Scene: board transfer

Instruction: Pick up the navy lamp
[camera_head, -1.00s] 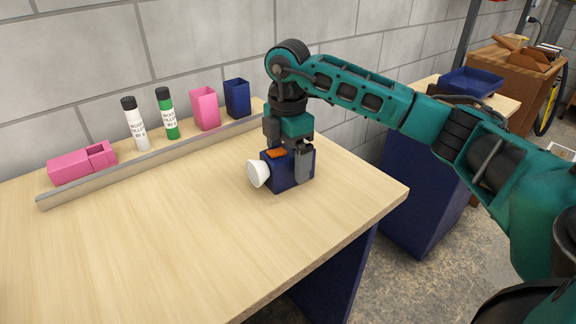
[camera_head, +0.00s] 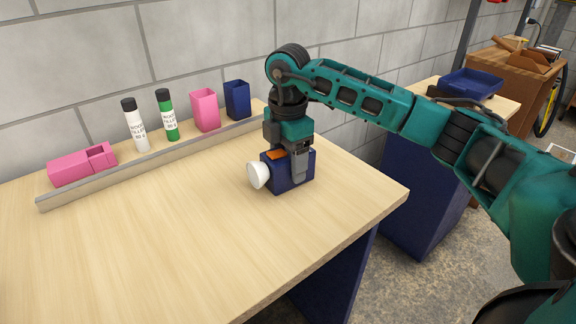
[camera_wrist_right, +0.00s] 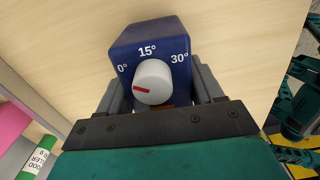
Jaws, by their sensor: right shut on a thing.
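My left gripper is not in view.
Along the back of the bench (camera_head: 150,230), behind a grey rail (camera_head: 150,162), stand a pink toy-like box (camera_head: 80,164), a white bottle (camera_head: 135,126), a green bottle (camera_head: 167,116), a pink cup (camera_head: 205,110) and a navy cup (camera_head: 237,100). The front of the bench is clear.

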